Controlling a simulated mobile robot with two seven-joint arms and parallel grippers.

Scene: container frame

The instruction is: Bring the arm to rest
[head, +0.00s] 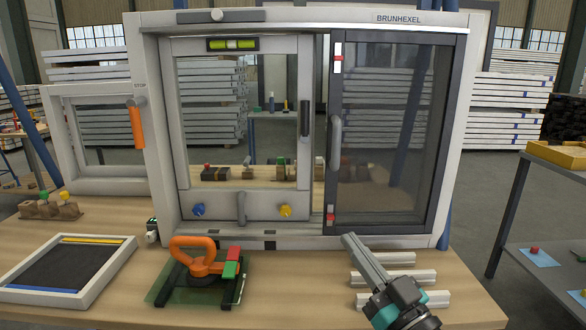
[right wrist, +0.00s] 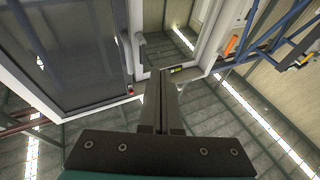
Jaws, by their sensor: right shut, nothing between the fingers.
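My right gripper (head: 349,240) comes in from the bottom right of the head view, in front of the lower edge of the dark-framed sash (head: 386,228). Its long grey fingers point up and to the left. They are shut together with nothing between them. In the right wrist view the shut fingers (right wrist: 168,77) also show, with the dark sash to their left. I cannot tell how much space lies between the fingertips and the frame. My left gripper is in neither view.
The large pale window frame (head: 155,130) stands on the wooden bench (head: 300,275). An orange-handled suction lifter (head: 205,262) lies in front of it on a glass pane. White profile pieces (head: 395,277) lie beside my right arm. A shallow tray (head: 100,275) lies at left.

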